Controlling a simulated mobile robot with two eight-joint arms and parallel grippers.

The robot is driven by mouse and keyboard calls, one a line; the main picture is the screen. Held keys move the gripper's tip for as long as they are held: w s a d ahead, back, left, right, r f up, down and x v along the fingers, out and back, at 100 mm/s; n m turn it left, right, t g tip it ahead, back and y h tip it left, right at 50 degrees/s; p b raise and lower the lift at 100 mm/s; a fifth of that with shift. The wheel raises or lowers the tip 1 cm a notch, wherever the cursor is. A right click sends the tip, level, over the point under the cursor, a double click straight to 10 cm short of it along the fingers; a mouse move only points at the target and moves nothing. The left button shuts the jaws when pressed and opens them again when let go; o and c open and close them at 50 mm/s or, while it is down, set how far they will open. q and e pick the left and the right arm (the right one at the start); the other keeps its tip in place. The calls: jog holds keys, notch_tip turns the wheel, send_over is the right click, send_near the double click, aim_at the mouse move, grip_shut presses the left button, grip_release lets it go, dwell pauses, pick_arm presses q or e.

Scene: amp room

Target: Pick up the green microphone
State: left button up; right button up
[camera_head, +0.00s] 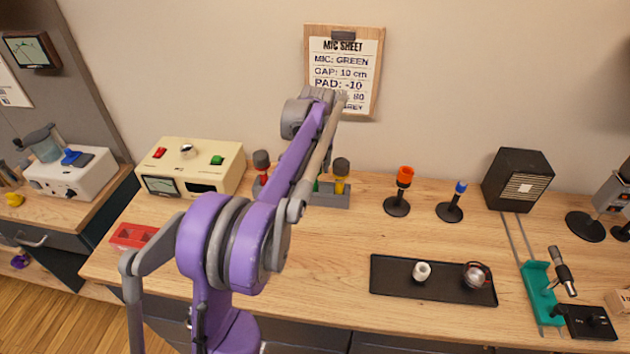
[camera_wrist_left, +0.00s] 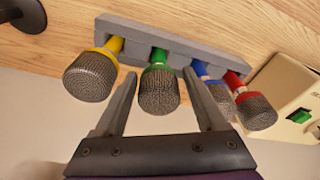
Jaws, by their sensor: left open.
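The green microphone (camera_wrist_left: 159,90) has a grey mesh head and a green collar, and stands in a grey rack (camera_wrist_left: 190,44). In the wrist view its head shows between the two fingers of my left gripper (camera_wrist_left: 159,76). The fingers are spread, one on each side, with no clear contact. How deep the head sits between them is hard to tell. In the head view my left arm hides most of the green microphone; only a sliver of green (camera_head: 317,185) shows beside it. My right gripper is not in view.
A yellow microphone (camera_wrist_left: 92,73) and blue (camera_wrist_left: 218,92) and red (camera_wrist_left: 253,108) ones share the rack. A cream box (camera_head: 190,166) stands left of it. Orange (camera_head: 402,185) and blue-topped (camera_head: 453,200) stands are to the right. A black tray (camera_head: 445,293) lies in front.

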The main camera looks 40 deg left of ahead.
aim_at(314, 179)
pick_arm(q)
jog(key=f, duration=0.1)
jog(key=w+a+f, duration=0.1)
jog(key=f, duration=0.3)
jog(key=shift+w+a, duration=0.15)
grip_shut()
